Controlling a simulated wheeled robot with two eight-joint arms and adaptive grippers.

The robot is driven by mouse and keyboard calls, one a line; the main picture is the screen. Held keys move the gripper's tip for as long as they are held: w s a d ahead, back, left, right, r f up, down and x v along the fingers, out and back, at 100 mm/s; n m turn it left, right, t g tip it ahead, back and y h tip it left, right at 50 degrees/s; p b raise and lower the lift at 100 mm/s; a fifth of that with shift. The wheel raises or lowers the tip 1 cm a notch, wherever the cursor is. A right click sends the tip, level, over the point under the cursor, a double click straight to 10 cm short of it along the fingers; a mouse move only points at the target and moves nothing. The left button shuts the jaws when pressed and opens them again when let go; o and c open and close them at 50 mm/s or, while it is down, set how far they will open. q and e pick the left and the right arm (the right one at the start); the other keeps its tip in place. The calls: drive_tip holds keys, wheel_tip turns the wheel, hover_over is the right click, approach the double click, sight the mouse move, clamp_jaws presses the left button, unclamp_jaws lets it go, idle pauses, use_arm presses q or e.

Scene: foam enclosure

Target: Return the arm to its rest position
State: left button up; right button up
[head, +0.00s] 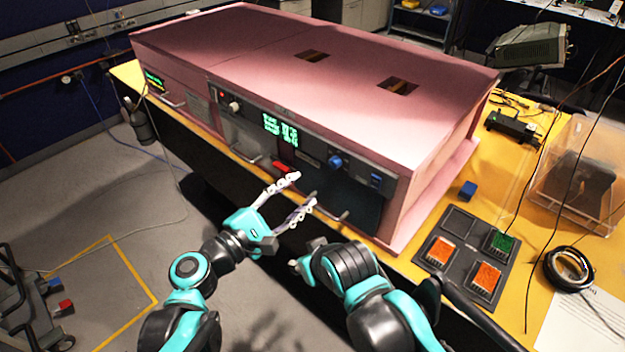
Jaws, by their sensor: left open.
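My left arm (190,270), teal and black, reaches in from the lower left. My left gripper (304,190) is open and empty, its pale fingers spread apart in front of the pink box's front panel (240,135). The fingertips are close to the panel near a red switch or handle (281,166); I cannot tell whether they touch it. My right arm (350,275) is folded at the bottom centre, in front of the table edge. Its gripper is mostly hidden behind its own links, and its fingers do not show clearly.
The large pink box (270,45) stands on a yellow table (490,180). Open floor (110,205) lies left.

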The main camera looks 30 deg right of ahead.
use_arm(q)
drive_tip(key=shift+v, duration=0.75)
drive_tip(key=s+a+f+m+y, duration=0.2)
drive_tip(key=a+f+m+y, duration=0.2)
drive_tip(key=a, duration=0.7)
drive_tip(key=s+a+f+m+y, duration=0.2)
drive_tip(key=a+f+m+y, duration=0.2)
drive_tip(key=a+y, duration=0.3)
drive_tip(key=s+a+f+m+y, duration=0.2)
drive_tip(key=a+f+m+y, duration=0.2)
drive_tip(key=a, duration=1.3)
wheel_tip(320, 180, down, 2)
drive_tip(key=shift+s+a+f+m+y, duration=0.15)
drive_tip(key=shift+s+m+y, duration=0.2)
drive_tip(key=shift+y, duration=0.45)
